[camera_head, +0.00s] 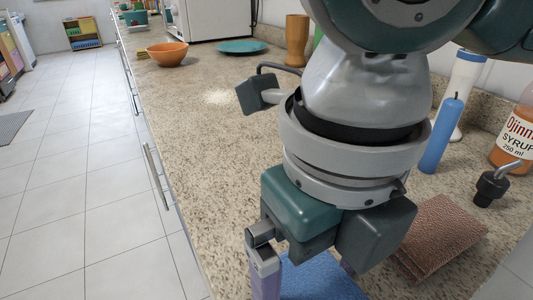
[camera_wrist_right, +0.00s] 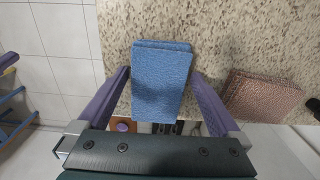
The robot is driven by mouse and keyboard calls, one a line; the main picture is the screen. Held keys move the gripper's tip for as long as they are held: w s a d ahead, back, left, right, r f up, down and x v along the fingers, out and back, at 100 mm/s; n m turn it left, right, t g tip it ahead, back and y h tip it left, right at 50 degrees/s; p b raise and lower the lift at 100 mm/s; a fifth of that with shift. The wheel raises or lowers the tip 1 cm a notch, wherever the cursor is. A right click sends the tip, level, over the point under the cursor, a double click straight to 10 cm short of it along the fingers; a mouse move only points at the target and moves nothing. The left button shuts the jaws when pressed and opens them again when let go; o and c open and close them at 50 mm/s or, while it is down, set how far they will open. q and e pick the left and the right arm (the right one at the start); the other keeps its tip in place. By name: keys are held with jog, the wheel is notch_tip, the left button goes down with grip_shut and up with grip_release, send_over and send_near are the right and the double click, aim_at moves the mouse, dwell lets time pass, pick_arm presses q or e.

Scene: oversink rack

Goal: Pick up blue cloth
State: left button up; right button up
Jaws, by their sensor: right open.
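The blue cloth (camera_head: 322,277) lies flat and folded on the speckled counter by its front edge. In the right wrist view the blue cloth (camera_wrist_right: 162,80) shows between the two purple fingers. My right gripper (camera_head: 307,274) points down over it in the head view, which hides part of the cloth. My right gripper (camera_wrist_right: 160,76) is open, with one finger on each side of the cloth; nothing is gripped. I cannot tell how high the fingertips are above the counter. I do not make out my left gripper.
A brown cloth (camera_head: 447,232) lies to the right of the blue one. An orange bowl (camera_head: 167,54) and teal plate (camera_head: 241,47) sit farther back.

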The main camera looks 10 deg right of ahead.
jog(key=c, duration=1.3)
notch_tip(320, 180, up, 20)
jog(key=r+m+p, duration=0.1)
jog(key=p, duration=0.4)
jog(key=w+d+r+m+p, duration=0.1)
jog(key=d+r+m+p, duration=0.15)
jog(key=m, duration=0.65)
jog(key=w+d+r+m+p, duration=0.2)
jog(key=r+m+p, duration=0.2)
jog(key=m, duration=0.5)
notch_tip(320, 180, up, 42)
jog(key=m+p, duration=2.1)
jog(key=p, duration=2.3)
send_over(315, 278)
jog(key=s+d, duration=0.1)
jog(key=d, duration=0.8)
jog(key=shift+s+d+r, duration=0.1)
jog(key=shift+s+d, duration=0.1)
